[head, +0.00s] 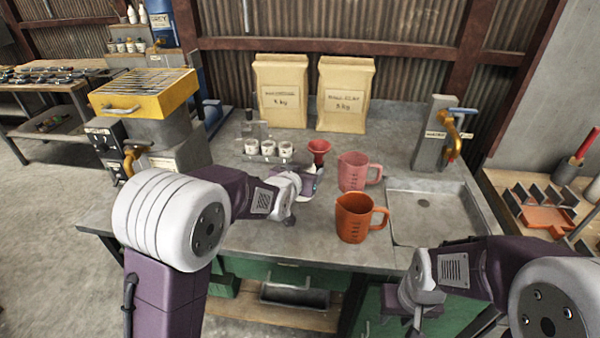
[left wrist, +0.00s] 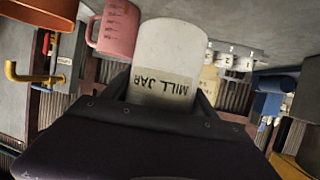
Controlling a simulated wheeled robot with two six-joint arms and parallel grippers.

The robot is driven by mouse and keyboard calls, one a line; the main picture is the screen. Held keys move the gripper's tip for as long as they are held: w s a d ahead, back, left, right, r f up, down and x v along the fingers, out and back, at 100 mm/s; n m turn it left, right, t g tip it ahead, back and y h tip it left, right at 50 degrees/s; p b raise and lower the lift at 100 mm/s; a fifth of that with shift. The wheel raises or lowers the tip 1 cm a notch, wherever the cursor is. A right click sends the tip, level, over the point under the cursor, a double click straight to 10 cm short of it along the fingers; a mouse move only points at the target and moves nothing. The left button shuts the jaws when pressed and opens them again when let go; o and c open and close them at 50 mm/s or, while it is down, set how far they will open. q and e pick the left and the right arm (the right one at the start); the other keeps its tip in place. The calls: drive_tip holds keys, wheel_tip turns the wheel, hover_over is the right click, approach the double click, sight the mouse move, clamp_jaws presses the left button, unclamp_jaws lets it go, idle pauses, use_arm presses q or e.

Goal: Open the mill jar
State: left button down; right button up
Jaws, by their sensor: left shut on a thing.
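The mill jar (left wrist: 172,55) is a white cylinder with a dark-lettered label. It fills the middle of the left wrist view, where the scene appears upside down. My left gripper (left wrist: 165,100) is shut on it, with a finger at each side. In the head view the left gripper (head: 308,186) is over the workbench, left of the pink jug, and my left arm hides most of the jar. I cannot make out the jar's lid. My right gripper (head: 418,308) is low at the bench's front edge, apart from the jar; its finger opening is not clear.
A pink jug (head: 353,171) and an orange jug (head: 354,218) stand close right of the left gripper. A red funnel (head: 319,150) and a rack of small white cups (head: 268,149) are behind it. Two paper bags (head: 283,92) stand at the back. A sink (head: 432,212) is at right.

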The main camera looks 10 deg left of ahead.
use_arm(q)
drive_tip(key=shift+r, duration=0.1)
drive_tip(key=c, duration=1.2)
unclamp_jaws()
clamp_jaws()
drive_tip(key=w+a+f, duration=0.1)
drive_tip(key=a+f, duration=0.2)
drive_tip(key=w+a+f, duration=0.1)
drive_tip(key=a+f, duration=0.3)
drive_tip(key=w+a+f, duration=0.1)
drive_tip(key=a+f, duration=0.2)
drive_tip(key=a, duration=0.1)
drive_tip(key=shift+w+a+f, duration=0.15)
drive_tip(key=shift+a+f, duration=0.05)
drive_tip(key=shift+f, duration=0.4)
drive_tip(key=shift+s+r, duration=0.15)
drive_tip(key=shift+s, duration=0.05)
